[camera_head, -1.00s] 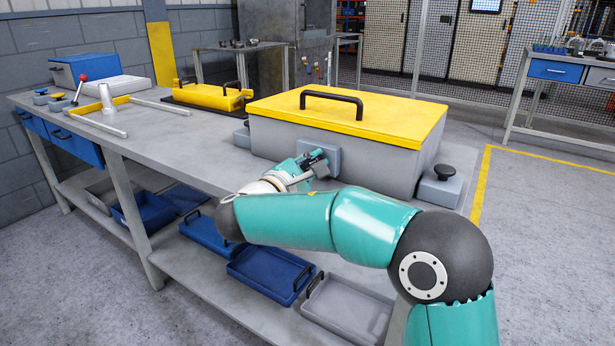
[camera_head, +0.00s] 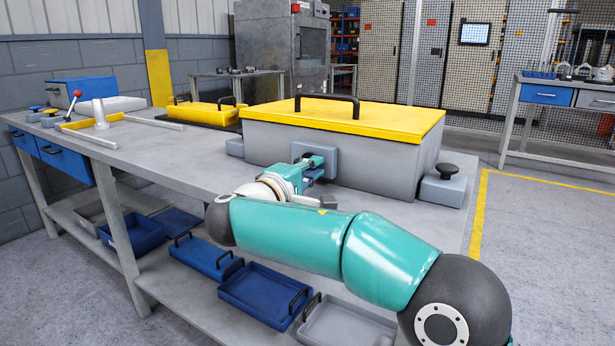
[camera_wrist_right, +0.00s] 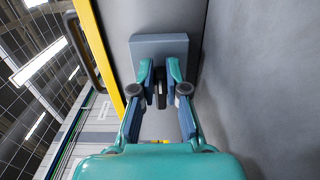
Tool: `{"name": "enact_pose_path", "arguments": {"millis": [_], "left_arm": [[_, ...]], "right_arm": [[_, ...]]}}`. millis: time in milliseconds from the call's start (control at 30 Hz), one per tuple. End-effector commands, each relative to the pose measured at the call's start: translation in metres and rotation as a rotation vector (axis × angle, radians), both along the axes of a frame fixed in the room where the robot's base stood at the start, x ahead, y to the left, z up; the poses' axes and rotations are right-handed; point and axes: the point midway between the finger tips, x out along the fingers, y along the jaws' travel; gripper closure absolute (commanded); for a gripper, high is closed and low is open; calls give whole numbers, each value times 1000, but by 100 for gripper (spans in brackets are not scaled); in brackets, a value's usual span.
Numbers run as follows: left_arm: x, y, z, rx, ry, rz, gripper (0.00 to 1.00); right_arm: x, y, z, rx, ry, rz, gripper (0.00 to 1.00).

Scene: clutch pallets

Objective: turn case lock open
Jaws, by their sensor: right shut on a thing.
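A grey case (camera_head: 365,163) with a yellow lid (camera_head: 350,117) and a black top handle stands on the workbench. The lid is down. A grey lock block (camera_head: 328,158) sticks out of its front face; it also shows in the right wrist view (camera_wrist_right: 158,47). My right gripper (camera_head: 316,166) is at this block. In the right wrist view the gripper's fingers (camera_wrist_right: 160,92) are shut on the dark lock knob (camera_wrist_right: 161,94) from both sides. My left gripper is not in view.
A grey block with a black knob (camera_head: 446,172) stands right of the case. A yellow case (camera_head: 200,112), a silver cylinder with yellow bars (camera_head: 100,114) and a blue box (camera_head: 85,87) lie further left. Trays (camera_head: 265,290) fill the lower shelf.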

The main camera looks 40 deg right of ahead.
Motion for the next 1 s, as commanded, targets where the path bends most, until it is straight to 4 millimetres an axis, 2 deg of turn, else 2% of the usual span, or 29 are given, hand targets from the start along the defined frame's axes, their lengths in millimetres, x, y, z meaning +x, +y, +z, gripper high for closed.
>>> {"name": "enact_pose_path", "arguments": {"millis": [33, 400, 433, 567, 1000], "left_arm": [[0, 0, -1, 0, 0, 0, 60], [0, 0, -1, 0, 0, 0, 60], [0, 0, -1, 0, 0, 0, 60], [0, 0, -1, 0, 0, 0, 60], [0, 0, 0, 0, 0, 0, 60]], "right_arm": [[-4, -5, -3, 9, -2, -19, 100], [-3, -5, -3, 10, -6, -18, 100], [-3, -5, -3, 10, -6, -18, 85], [-3, -4, -2, 9, -6, -17, 63], [-3, 5, -1, 6, -7, -5, 61]]}}
